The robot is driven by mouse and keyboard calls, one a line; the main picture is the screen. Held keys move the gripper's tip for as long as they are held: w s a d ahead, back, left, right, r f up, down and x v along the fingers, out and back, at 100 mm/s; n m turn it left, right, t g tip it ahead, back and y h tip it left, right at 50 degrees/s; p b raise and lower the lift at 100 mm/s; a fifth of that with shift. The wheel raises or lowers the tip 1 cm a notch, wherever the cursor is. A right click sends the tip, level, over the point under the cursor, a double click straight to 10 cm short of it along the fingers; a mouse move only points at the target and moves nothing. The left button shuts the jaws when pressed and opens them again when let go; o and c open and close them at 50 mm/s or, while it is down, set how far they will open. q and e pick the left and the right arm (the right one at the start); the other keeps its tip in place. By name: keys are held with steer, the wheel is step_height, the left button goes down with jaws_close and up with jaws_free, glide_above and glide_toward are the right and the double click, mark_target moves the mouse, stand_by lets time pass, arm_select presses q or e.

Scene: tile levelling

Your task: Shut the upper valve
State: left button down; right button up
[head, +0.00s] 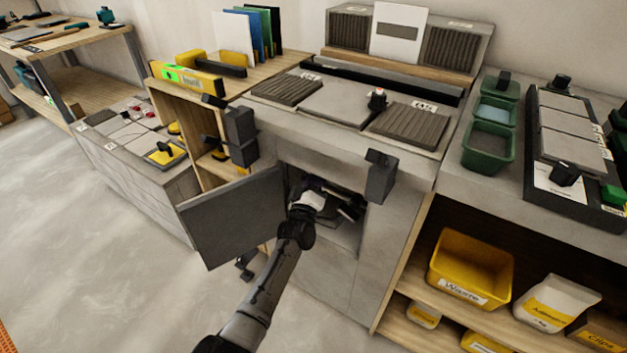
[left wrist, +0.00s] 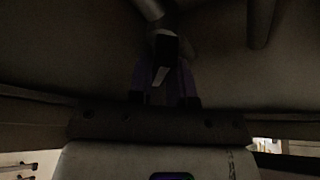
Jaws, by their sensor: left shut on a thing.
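My left arm reaches into the open cabinet under the counter, and my left gripper (head: 338,203) is inside the opening. In the left wrist view the gripper (left wrist: 165,88) points at a pipe (left wrist: 150,10) coming down from the top. Its fingers are closed around a dark valve handle (left wrist: 166,47) with a pale strip, at the pipe's end. The inside is very dark, so which valve this is and how far its handle is turned cannot be told. My arm hides most of the cabinet inside in the head view. My right gripper is not in view.
The grey cabinet door (head: 235,217) stands open left of my arm. A dark block (head: 380,177) sits on the counter front at the opening's upper right. Another pipe (left wrist: 261,20) hangs at the right in the wrist view. A yellow bin (head: 470,268) stands on the right shelf.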

arm_select(q)
steer(key=c, duration=1)
jaws_free()
steer(key=shift+c, duration=0.2)
steer(key=p+v, duration=0.8)
steer(key=v, duration=0.6)
steer(key=shift+p, duration=0.4)
steer(key=shift+w, duration=0.1)
